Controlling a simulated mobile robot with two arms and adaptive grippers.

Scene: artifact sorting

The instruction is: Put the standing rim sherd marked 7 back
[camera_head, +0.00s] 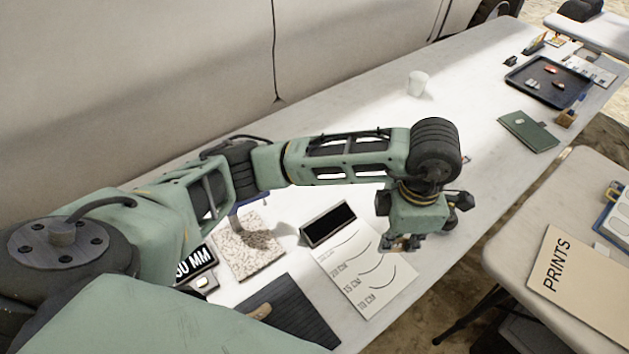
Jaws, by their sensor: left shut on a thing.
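My left gripper (403,242) points down over the right edge of a white paper chart (363,292) with curved lines and centimetre labels. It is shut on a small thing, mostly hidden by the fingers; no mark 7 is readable. A dark ribbed mat (290,318) lies at the bottom, with a tan piece (260,312) at its left edge. A speckled pad (240,258) lies behind the mat, partly behind my left arm. A small black panel in a pale frame (328,224) stands behind the chart. My right gripper is out of view.
A white cup (418,84) stands farther back. A black tray (518,79) with several small pieces and a green notebook (528,131) are at the far right. A scale card (196,266) lies left of the pad. A PRINTS folder (588,292) lies on the separate right table.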

